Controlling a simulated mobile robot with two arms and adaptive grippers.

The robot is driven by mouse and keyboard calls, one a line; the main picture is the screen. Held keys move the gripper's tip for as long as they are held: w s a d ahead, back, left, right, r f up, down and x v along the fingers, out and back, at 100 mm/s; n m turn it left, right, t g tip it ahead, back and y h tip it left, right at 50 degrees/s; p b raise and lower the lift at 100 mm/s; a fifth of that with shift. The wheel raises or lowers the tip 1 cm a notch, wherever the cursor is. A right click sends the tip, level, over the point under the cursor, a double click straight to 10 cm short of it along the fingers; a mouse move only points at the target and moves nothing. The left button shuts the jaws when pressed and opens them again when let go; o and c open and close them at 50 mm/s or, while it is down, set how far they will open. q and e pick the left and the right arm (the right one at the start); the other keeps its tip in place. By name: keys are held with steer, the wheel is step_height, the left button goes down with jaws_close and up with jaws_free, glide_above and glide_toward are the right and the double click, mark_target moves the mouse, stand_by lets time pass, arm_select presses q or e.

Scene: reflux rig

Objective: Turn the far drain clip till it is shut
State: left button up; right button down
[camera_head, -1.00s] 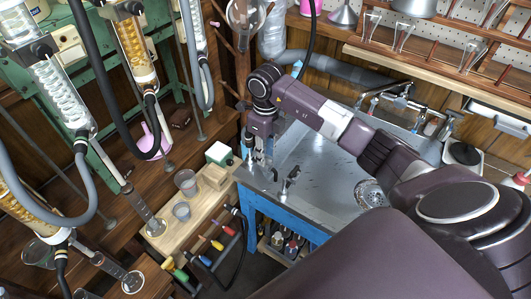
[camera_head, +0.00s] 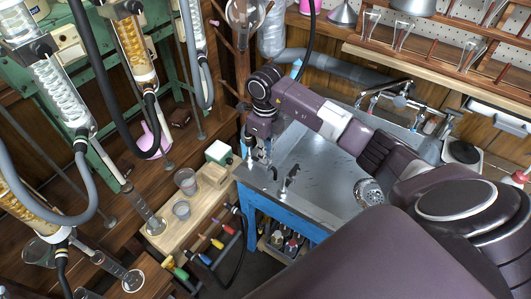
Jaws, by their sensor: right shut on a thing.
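My right gripper (camera_head: 258,156) points down at the left end of the steel-topped bench (camera_head: 325,178). Its jaws are shut on a small fitting there, which I take to be the far drain clip; the jaws hide most of it, so its angle cannot be read. A dark upright clip-like fitting (camera_head: 290,177) stands on the steel top just right of the gripper, apart from it. My left gripper is not in view.
A wooden bench with grey cups (camera_head: 186,181) and a green-and-white box (camera_head: 218,153) is close left of the gripper. Glass condensers (camera_head: 132,48) and hoses fill the left side. A round drain (camera_head: 369,192) lies in the steel top, which is mostly clear.

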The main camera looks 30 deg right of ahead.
steer(key=m, duration=0.5)
steer(key=shift+r+m+p, duration=0.1)
steer(key=shift+m+p, duration=0.25)
steer(key=shift+m, duration=0.05)
steer(key=m, duration=0.4)
steer(key=shift+m+p, duration=0.3)
steer(key=shift+p, duration=0.1)
steer(key=m+p, duration=0.1)
steer(key=m, duration=0.3)
steer(key=shift+w+m+p, duration=0.1)
steer(key=shift+m+p, duration=0.35)
steer(key=shift+m, duration=1.35)
steer(key=c, duration=2)
jaws_free()
steer(key=shift+c, duration=0.2)
